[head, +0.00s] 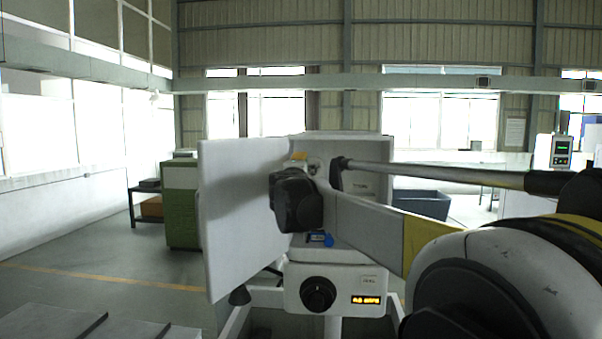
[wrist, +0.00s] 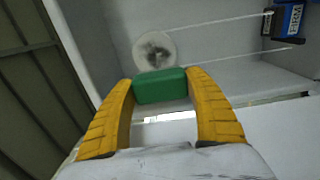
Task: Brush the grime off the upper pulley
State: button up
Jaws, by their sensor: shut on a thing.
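In the wrist view, my gripper (wrist: 160,85) has its two yellow fingers closed on a green block (wrist: 160,86), which looks like the body of the brush. Its bristles are not visible. A pale round pulley (wrist: 155,50) with a dark grime smudge around its middle shows just beyond the block. The block's far edge lies close to the pulley's lower rim in the picture; I cannot tell whether they touch. In the head view, the pulley and the brush cannot be made out.
A white machine (head: 340,290) with a dark knob stands ahead, its pale panel (head: 235,220) at the left. In the wrist view, thin pale lines run right from the pulley towards a blue-and-black box (wrist: 288,20). A green cabinet (head: 181,205) stands behind left; floor there is open.

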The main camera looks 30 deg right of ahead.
jog(key=shift+w+d, duration=0.25)
jog(key=shift+w, duration=0.05)
jog(key=shift+s, duration=0.1)
jog(key=shift+s+d, duration=1.7)
jog(key=shift+d, duration=0.95)
jog(key=shift+w+a, duration=0.6)
jog(key=shift+a, duration=0.3)
jog(key=shift+w+a, duration=0.65)
jog(key=shift+a, duration=0.25)
jog(key=shift+w+a, duration=0.6)
jog(key=shift+a, duration=0.3)
jog(key=shift+r+p, duration=0.3)
jog(key=shift+p, duration=0.15)
jog(key=shift+s+d, duration=1.9)
jog(key=shift+d, duration=0.8)
jog(key=shift+w+a, duration=0.65)
jog(key=shift+a, duration=0.25)
jog(key=shift+w+a, duration=0.6)
jog(key=shift+a, duration=0.35)
jog(key=shift+w+a, duration=0.65)
jog(key=shift+a, duration=0.25)
